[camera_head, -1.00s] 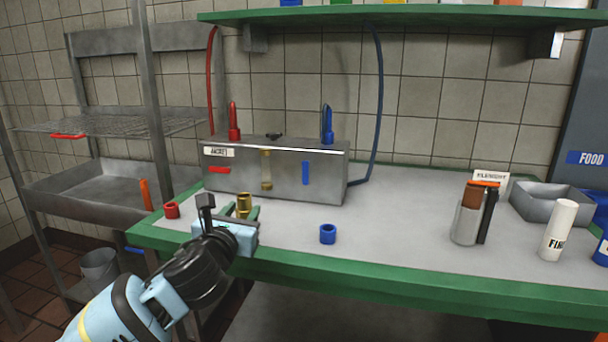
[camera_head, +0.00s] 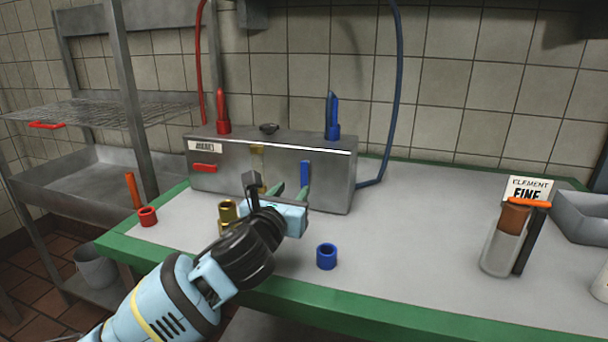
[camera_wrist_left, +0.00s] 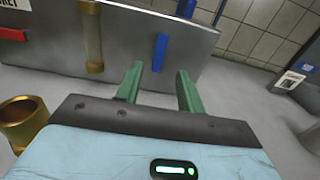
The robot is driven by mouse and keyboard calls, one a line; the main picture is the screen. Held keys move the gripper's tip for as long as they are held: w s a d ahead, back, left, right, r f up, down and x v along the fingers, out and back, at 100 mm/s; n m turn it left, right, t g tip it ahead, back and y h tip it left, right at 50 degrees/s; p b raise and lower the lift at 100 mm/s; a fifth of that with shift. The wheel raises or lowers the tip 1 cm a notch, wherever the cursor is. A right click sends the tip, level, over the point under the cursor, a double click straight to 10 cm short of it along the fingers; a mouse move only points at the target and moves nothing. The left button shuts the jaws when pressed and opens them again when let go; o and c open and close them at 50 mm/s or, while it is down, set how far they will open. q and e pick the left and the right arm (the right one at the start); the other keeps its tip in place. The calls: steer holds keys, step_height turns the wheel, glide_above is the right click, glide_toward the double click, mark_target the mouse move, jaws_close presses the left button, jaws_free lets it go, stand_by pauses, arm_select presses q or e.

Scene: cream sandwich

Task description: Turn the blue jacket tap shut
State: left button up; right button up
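The blue jacket tap (camera_head: 305,174) is a flat blue lever on the front of the metal jacket box (camera_head: 335,185). It stands upright, and it also shows in the left wrist view (camera_wrist_left: 160,52). My left gripper (camera_head: 290,192) is open and empty, with its green fingers pointing toward the box front. In the left wrist view the lever lies beyond the gap between the fingertips (camera_wrist_left: 160,84), with no visible contact. My right gripper is in neither view.
A red lever (camera_head: 204,168) lies level on the box. A brass sight tube (camera_wrist_left: 93,40) is left of the blue tap. A brass collar (camera_head: 228,212), blue collar (camera_head: 326,256) and red collar (camera_head: 148,216) stand on the table. A blue hose (camera_head: 388,130) runs at the right.

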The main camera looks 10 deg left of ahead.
mark_target(304, 175)
arm_select(q)
steer(key=shift+w+d+b, duration=0.15)
steer(key=shift+w+b, duration=0.25)
steer(key=shift+w, duration=1.55)
steer(key=shift+w+d+b, duration=0.15)
steer(key=shift+w+b, duration=0.2)
steer(key=shift+w, duration=1.6)
jaws_close()
